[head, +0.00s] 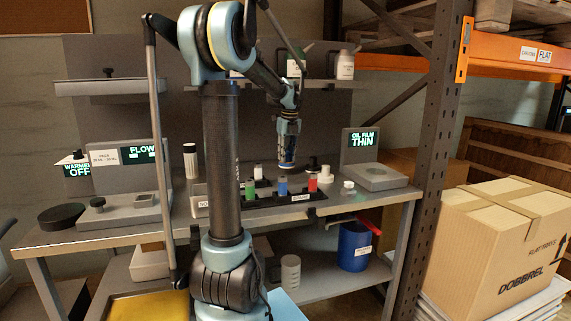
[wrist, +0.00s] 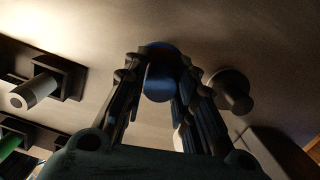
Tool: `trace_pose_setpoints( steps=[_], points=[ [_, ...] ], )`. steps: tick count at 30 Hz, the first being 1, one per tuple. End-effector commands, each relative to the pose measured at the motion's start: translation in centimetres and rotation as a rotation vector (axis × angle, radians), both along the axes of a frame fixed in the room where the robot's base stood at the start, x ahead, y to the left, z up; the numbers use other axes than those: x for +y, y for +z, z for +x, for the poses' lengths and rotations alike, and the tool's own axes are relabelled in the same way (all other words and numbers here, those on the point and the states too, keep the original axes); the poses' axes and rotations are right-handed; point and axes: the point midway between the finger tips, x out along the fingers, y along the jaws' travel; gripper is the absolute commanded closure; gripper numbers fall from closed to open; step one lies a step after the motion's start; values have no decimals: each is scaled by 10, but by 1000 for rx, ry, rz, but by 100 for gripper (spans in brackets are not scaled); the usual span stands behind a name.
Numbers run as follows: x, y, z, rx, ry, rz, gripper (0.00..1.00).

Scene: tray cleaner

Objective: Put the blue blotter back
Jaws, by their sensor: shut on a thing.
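My gripper (head: 288,155) is shut on a blue rounded thing, which I take to be the blue blotter (head: 287,165). It holds it above the back of the bench, behind the rack. In the wrist view the blue blotter (wrist: 160,82) sits between the two fingers of my gripper (wrist: 160,75); its lower part is in shadow. Whether the blotter touches anything below cannot be told.
A dark round knob (wrist: 232,88) stands right of the blotter in the wrist view; a white-ended cylinder (wrist: 36,91) in a square holder is at left. The oil film unit (head: 376,176) is at the bench's right. A blue bucket (head: 355,246) stands on the lower shelf.

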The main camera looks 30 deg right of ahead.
Motion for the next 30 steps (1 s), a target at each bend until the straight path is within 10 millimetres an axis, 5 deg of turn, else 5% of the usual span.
trace_pose_setpoints(
  steps=[6, 19, 20, 22, 30],
  points=[
    [-1, -28, 2, 0, 0, 0, 100],
    [-2, -34, 3, 0, -1, 0, 100],
    [-2, -34, 3, 0, -1, 0, 72],
    [-2, -34, 3, 0, -1, 0, 57],
    [-2, -34, 3, 0, -1, 0, 55]
  ],
)
